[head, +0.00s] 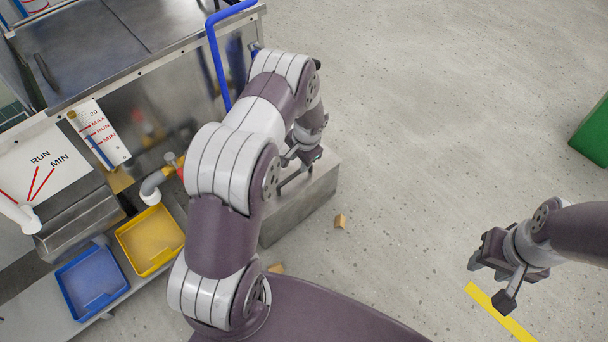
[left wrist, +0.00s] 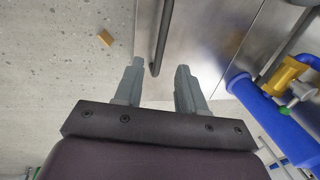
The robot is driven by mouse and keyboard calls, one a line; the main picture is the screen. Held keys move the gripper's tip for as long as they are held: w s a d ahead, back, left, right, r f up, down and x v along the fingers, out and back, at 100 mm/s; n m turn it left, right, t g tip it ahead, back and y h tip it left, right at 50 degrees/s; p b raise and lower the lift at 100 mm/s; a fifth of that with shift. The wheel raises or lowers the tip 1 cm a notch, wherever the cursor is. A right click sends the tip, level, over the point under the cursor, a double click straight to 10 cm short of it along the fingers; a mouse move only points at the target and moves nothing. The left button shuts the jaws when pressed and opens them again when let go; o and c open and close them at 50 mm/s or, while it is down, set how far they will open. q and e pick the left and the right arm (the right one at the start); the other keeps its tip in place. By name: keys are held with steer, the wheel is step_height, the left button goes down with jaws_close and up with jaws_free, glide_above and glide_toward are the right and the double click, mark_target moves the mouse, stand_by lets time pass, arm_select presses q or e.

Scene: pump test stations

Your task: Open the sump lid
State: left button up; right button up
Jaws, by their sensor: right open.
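A low grey metal box on the floor, which looks like the sump with its lid (head: 312,197), stands right of the bench in the head view. Its smooth metal top (left wrist: 212,35) shows in the left wrist view, with a dark bar handle (left wrist: 163,35) along it. My left gripper (head: 297,167) is above the box, partly hidden by its own arm. In the left wrist view my left gripper (left wrist: 158,75) has its fingers apart, with the handle's near end showing between them. Contact cannot be told. My right gripper (head: 489,282) is open and empty over the floor.
A blue tray (head: 92,280) and a yellow tray (head: 150,240) sit on the bench at left. A blue pipe (head: 213,45) rises behind my left arm. A small wooden block (head: 340,221) lies on the floor. A green box (head: 592,135) stands at far right. The middle floor is clear.

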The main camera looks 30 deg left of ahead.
mark_target(296, 173)
arm_select(q)
steer(key=f+b, duration=0.1)
steer(key=f, duration=0.1)
steer(key=a+f, duration=0.1)
steer(key=f, duration=0.1)
steer(key=f+b, duration=0.1)
steer(key=f, duration=0.2)
steer(key=shift+w+a+f+b, duration=0.1)
steer(key=shift+w+a+b, duration=0.15)
steer(key=shift+b, duration=0.1)
jaws_close()
